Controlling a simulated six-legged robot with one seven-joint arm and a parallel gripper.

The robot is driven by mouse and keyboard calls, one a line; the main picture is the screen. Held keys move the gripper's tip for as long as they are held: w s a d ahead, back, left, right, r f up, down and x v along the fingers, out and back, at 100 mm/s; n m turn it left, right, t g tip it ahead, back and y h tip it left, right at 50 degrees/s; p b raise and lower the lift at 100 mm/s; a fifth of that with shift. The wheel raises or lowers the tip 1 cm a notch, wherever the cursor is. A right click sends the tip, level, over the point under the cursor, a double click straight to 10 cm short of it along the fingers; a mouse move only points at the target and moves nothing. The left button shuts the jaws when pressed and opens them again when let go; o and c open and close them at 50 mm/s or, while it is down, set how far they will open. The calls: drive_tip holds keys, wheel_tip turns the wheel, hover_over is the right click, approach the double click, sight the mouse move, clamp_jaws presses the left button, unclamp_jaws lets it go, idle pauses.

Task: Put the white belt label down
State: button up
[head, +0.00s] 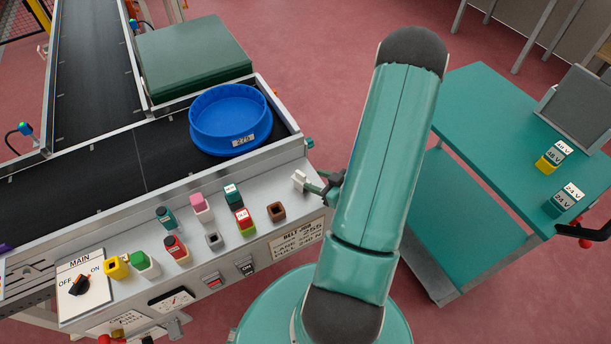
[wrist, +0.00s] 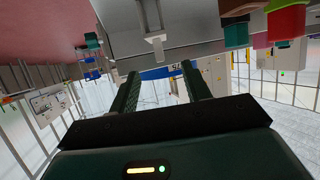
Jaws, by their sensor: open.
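My gripper (head: 312,186) is open at the right end of the grey control panel, largely hidden behind my arm. In the wrist view its two dark green fingers (wrist: 161,82) stand apart with nothing gripped between them. A small white bracket-like piece (head: 299,179) is just beyond the fingertips; it also shows in the wrist view (wrist: 155,46), against the grey panel. I cannot tell whether it is the belt label or a fixed part. A pale plate with BELT lettering (head: 297,236) is on the panel's front face, below and left of the gripper.
The control panel (head: 110,236) carries several coloured blocks and switches. A blue round tub (head: 228,110) marked 270 sits on the black conveyor (head: 110,175). A green cart (head: 480,110) with two labelled blocks stands right of my arm. Red floor lies between.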

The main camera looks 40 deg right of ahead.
drive_tip(key=w+r+g+h, duration=0.25)
drive_tip(key=w+r, duration=0.25)
drive_tip(key=r, duration=0.4)
drive_tip(key=w+r+g+h, duration=0.2)
drive_tip(key=w+r+h, duration=0.15)
drive_tip(key=r, duration=0.45)
drive_tip(key=a+r+m+g, duration=0.1)
drive_tip(key=a+r, duration=0.9)
drive_tip(key=r, duration=0.1)
drive_tip(key=s+a+r+g+y, duration=0.1)
drive_tip(key=s+a+r+y, duration=0.1)
drive_tip(key=s+a, duration=0.4)
drive_tip(key=s+a+r+g+y, duration=0.1)
drive_tip(key=s+a+r, duration=0.3)
drive_tip(key=a, duration=0.8)
drive_tip(key=shift+s+r+y, duration=0.4)
drive_tip(key=shift+s+y, duration=0.4)
drive_tip(key=shift+s, duration=0.3)
drive_tip(key=shift+c, duration=1.3)
